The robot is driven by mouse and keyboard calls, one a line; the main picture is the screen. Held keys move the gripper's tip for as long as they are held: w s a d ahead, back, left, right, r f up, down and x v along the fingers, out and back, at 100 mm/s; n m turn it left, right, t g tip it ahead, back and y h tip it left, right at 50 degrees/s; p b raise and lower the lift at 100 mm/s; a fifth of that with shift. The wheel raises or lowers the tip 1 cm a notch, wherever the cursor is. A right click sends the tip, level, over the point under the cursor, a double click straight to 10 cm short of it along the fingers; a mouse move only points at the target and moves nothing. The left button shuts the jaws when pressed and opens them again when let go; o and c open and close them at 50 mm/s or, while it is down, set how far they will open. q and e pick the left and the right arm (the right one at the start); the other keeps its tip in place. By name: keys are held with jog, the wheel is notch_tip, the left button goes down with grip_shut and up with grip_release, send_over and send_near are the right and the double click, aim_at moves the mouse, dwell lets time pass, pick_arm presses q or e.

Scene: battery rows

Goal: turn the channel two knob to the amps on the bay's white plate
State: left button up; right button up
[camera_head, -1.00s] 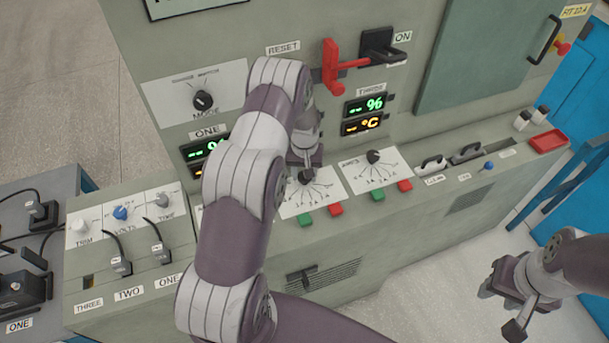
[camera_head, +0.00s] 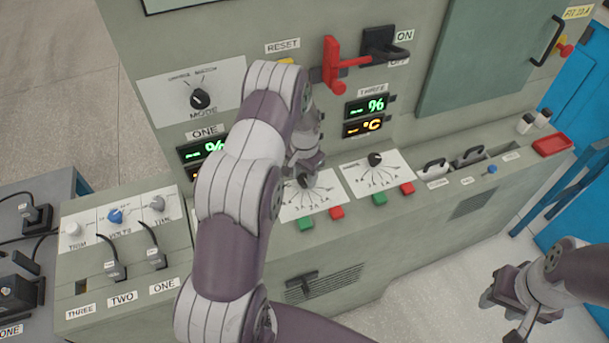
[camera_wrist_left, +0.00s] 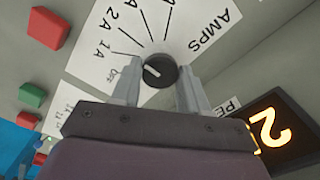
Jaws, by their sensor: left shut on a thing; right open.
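The channel two knob is a round black knob (camera_wrist_left: 160,72) on a white AMPS dial plate (camera_wrist_left: 85,55), marked OFF, 1A, 2A and more. In the head view the knob (camera_head: 304,181) sits at the top of the middle dial plate (camera_head: 325,198). My left gripper (camera_wrist_left: 161,88) has a finger on each side of the knob and is shut on it. The knob's pale pointer line slants to the left, towards the OFF and 1A side; the exact mark is unclear. My right gripper (camera_head: 505,305) is open and empty at the lower right, away from the panel.
A similar dial (camera_head: 375,160) stands to the right. Green (camera_head: 305,224) and red (camera_head: 337,212) buttons lie below. A small upper-right label (camera_head: 577,12) seems to end in "A"; its number is unclear. My left arm hides part of the panel. Red (camera_head: 335,65) and black levers stand above.

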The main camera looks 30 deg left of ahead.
aim_at(305, 178)
dwell(0.4)
pick_arm(q)
jog(key=o, duration=1)
jog(key=shift+o, duration=0.2)
notch_tip(305, 178, up, 13)
jog(key=b, duration=0.2)
jog(key=shift+f+b, duration=0.15)
jog(key=shift+b, duration=0.15)
jog(key=s+d+r+n, duration=0.1)
jog(key=s+d, duration=0.5)
jog(key=s, duration=0.4)
jog(key=s+d+r+t, duration=0.1)
jog(key=s+d, duration=0.5)
jog(key=s, duration=0.4)
jog(key=shift+d+r+n, duration=0.2)
jog(key=shift+r+n, duration=0.15)
jog(key=shift+n, duration=0.05)
